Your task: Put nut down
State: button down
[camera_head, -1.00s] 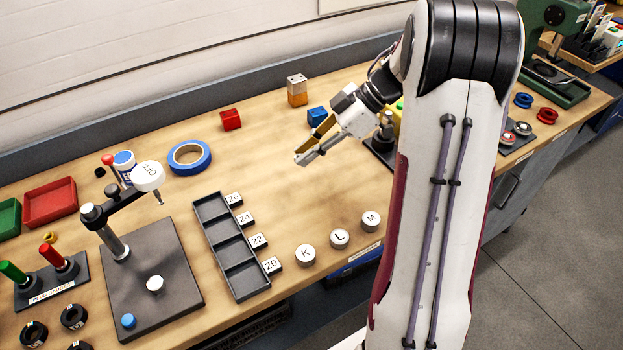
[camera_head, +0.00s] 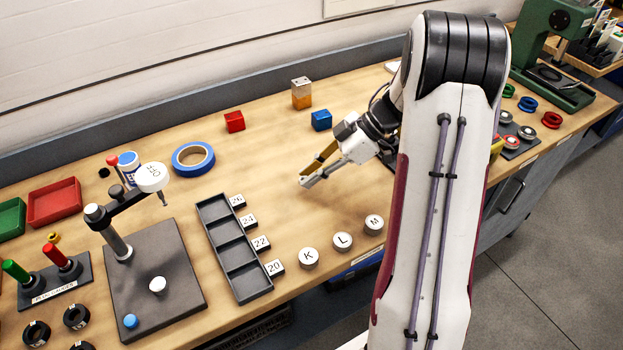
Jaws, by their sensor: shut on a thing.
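My gripper (camera_head: 306,182) points down and to the left, low over the bare middle of the bench. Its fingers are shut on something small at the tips. I take this to be the nut, but it is too small and too hidden by the fingers to make out. I cannot tell whether the fingertips touch the bench top (camera_head: 270,155).
Left of my gripper is a black compartment tray (camera_head: 207,211) with number tags. Lettered discs K (camera_head: 309,257), L (camera_head: 342,241) and M (camera_head: 374,224) stand in front. Behind are a blue block (camera_head: 321,120), a red block (camera_head: 234,122) and blue tape (camera_head: 193,172).

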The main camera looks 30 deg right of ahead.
jog(key=shift+f, duration=1.05)
jog(key=shift+f, duration=0.1)
jog(key=c, duration=1.9)
grip_release()
jog(key=shift+v, duration=6.1)
jog(key=shift+w, duration=0.1)
